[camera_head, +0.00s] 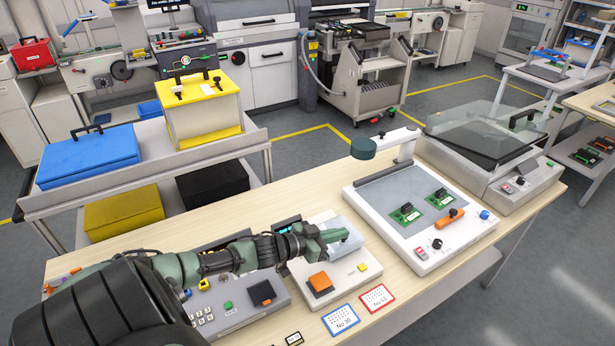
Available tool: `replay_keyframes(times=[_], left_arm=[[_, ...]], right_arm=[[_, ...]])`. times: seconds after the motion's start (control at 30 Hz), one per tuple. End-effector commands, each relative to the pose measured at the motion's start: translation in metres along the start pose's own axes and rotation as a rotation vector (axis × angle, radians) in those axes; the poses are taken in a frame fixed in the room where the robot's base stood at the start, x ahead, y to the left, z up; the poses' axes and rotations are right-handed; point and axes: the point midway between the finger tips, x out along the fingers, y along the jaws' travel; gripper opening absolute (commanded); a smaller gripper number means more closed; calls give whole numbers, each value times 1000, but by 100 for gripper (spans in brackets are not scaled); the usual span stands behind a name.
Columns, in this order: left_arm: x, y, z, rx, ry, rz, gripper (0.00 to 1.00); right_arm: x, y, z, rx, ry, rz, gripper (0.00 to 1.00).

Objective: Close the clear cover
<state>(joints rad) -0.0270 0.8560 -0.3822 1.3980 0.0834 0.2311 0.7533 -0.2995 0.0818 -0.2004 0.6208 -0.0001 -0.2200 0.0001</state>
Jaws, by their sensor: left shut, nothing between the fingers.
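A clear, smoky cover (483,128) with a dark handle sits on the grey bench machine (535,180) at the right end of the table. It looks tilted up, but I cannot tell its exact angle. My right gripper is not in view.
Between them stands a white inspection station (372,200) with a raised lamp arm (407,146), green boards and an orange-handled tool. A keypad device (240,306) lies under my left arm. Number cards (341,319) lie at the front edge. A trolley with blue (88,158) and yellow boxes stands behind left.

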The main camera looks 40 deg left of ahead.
Motion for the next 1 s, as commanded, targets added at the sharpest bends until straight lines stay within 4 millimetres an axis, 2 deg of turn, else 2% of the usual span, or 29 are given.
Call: replay_keyframes(times=[0.03,0.2,0.23,0.27,0.7,1.0], left_arm=[[-2,1,-14,1,2,0,0],[-6,3,-45,1,3,-1,0],[-12,3,-32,0,-2,-1,0],[-17,3,-28,-2,-3,-1,0],[-88,5,-31,0,1,0,0],[-104,5,-33,1,4,-1,0]], right_arm=[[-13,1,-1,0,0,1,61],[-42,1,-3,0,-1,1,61],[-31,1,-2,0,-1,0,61],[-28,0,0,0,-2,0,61],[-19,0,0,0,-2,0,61],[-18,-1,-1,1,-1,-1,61]])
